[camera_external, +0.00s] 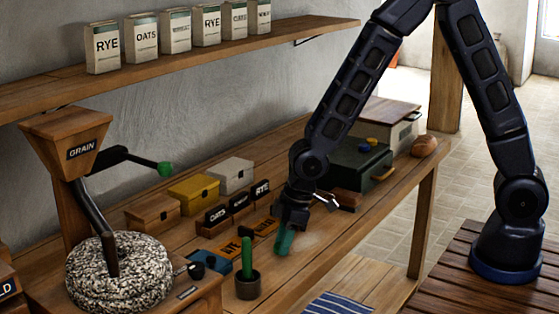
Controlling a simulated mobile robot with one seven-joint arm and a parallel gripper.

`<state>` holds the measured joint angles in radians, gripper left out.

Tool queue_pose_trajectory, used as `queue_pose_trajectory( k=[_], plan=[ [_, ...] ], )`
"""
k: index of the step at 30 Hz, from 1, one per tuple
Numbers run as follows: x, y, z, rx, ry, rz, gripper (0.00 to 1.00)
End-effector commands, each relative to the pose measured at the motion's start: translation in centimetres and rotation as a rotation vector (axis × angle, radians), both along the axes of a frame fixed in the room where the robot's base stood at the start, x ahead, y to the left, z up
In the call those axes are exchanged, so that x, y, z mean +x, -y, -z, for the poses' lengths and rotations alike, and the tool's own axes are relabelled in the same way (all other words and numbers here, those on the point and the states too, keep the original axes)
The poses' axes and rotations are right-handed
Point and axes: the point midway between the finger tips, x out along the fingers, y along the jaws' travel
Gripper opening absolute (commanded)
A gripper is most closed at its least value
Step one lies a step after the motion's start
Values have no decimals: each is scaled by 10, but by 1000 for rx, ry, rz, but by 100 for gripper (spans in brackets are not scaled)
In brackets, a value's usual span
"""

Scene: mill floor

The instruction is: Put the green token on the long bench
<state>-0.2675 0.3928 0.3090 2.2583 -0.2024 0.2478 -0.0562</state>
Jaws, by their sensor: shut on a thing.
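My gripper (288,226) points down over the front part of the long bench (335,229). It is shut on a green token (284,243), a small green piece showing below the jaws. The token is at or just above the bench top; I cannot tell whether it touches. The jaws themselves are small and partly hidden by the wrist. The long wooden bench runs along the grey wall toward the back right.
A grain mill (118,270) is at left.

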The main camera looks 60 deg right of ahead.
Motion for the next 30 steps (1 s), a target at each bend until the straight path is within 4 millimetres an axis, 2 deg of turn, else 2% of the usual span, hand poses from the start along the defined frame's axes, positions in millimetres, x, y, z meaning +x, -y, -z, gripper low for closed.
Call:
queue_pose_trajectory(
  k=[10, 22, 23, 26, 30],
  plan=[
    [0, 0, 36, -1, -1, 0, 11],
    [0, 0, 41, -1, -1, 0, 11],
    [0, 0, 41, -1, -1, 0, 34],
    [0, 0, 40, -1, -1, 0, 54],
    [0, 1, 40, -1, -1, 0, 54]
  ],
)
